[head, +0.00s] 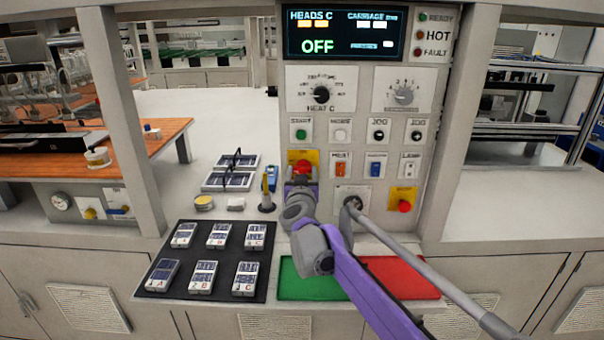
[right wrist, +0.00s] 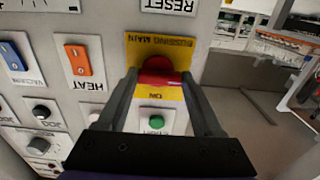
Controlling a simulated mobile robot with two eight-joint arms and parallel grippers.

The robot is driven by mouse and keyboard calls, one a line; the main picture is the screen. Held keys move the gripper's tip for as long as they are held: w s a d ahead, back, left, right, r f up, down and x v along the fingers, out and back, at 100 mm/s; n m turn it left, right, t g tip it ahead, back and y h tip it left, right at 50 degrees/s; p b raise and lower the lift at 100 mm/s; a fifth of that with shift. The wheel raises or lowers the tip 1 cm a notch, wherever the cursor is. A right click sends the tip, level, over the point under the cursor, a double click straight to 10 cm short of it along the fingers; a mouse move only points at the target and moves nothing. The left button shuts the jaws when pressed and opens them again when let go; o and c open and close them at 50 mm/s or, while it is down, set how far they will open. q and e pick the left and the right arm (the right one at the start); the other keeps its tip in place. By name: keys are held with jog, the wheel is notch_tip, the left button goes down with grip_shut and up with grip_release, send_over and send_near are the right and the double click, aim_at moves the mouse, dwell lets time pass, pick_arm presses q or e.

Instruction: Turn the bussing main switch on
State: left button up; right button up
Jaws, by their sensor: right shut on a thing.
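The bussing main switch (head: 303,167) is a red handle on a yellow plate on the upright control panel. In the right wrist view the red handle (right wrist: 153,77) sits on its yellow plate (right wrist: 150,50), lettered BUSSING MAIN and ON, and the picture is upside down. My right gripper (head: 302,183) reaches up to the panel from below. In the right wrist view its dark fingers (right wrist: 162,92) stand on both sides of the red handle and are shut on it. The fingertips partly hide the handle's ends. My left gripper is not in view.
The panel display (head: 345,33) reads OFF in green. An orange HEAT switch (head: 340,169) and a red button (head: 404,206) are nearby. A long grey bar (head: 430,270) slants across the front right. A black mat (head: 208,294) with several labelled packs lies left of my arm.

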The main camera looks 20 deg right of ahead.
jog(key=c, duration=0.4)
jog(key=shift+o, duration=0.2)
jog(key=m, duration=0.4)
jog(key=shift+r+m+p, duration=0.1)
jog(key=shift+m+p, duration=0.2)
jog(key=m, duration=0.3)
jog(key=shift+m+p, duration=0.3)
jog(key=m+p, duration=0.1)
jog(key=m, duration=0.4)
jog(key=shift+r, duration=0.1)
jog(key=shift+d+m+p, duration=0.1)
jog(key=shift+m+p, duration=0.65)
jog(key=shift+m, duration=1.65)
